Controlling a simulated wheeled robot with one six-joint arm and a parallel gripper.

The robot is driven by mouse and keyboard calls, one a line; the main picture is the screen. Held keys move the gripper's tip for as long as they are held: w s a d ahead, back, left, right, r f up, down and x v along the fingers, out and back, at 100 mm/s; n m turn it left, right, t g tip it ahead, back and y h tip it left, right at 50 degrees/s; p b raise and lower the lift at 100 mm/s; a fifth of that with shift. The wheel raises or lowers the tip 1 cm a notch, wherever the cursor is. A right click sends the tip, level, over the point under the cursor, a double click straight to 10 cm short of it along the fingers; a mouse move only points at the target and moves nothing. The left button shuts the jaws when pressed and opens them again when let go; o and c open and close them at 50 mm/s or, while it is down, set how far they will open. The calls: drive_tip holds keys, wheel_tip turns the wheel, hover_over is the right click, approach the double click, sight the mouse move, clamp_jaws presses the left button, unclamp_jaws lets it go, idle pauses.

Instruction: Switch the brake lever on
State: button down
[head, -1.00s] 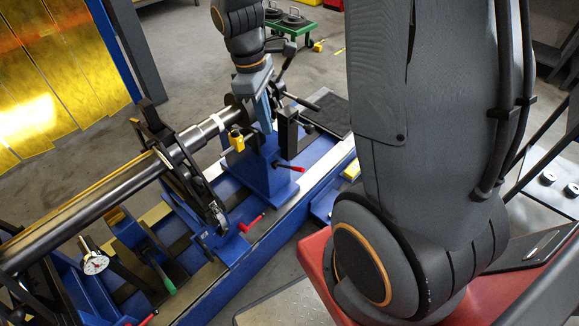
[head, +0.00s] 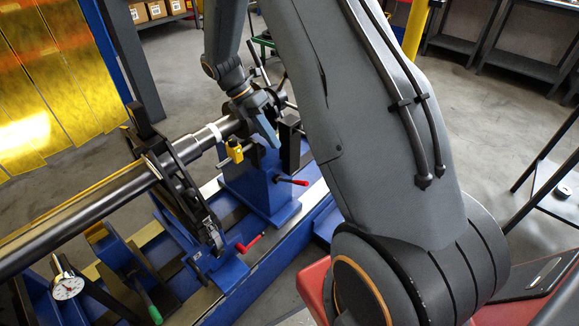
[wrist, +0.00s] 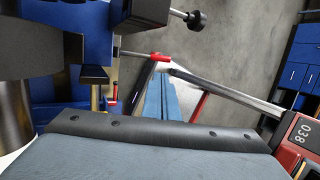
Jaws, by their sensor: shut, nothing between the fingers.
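My gripper (head: 274,143) is shut and empty, pointing down beside the upper part of the blue pedestal (head: 262,196). Its slate-blue fingers (wrist: 161,82) lie together in the wrist view. A lever with a red grip (head: 291,181) sticks out of the pedestal's side, below and right of the fingertips; in the wrist view a red grip on a rod (wrist: 160,57) shows close to the fingertips. A second red handle (head: 250,243) sits lower, on the nearer blue stand. Which one is the brake lever is not marked. I cannot tell whether the fingers touch a lever.
The long dark rotor shaft (head: 100,205) runs along the blue bench to the left, with a dial gauge (head: 67,287) and a green handle (head: 151,312) near it. A yellow block (head: 235,152) and a black knob (wrist: 196,20) are close to my gripper.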

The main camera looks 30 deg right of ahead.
sight(299, 181)
drive_tip(key=p+x, duration=0.1)
drive_tip(key=x, duration=1.3)
drive_tip(key=shift+a+p, duration=0.1)
drive_tip(key=shift+p, duration=0.2)
drive_tip(key=shift+w+a, duration=0.1)
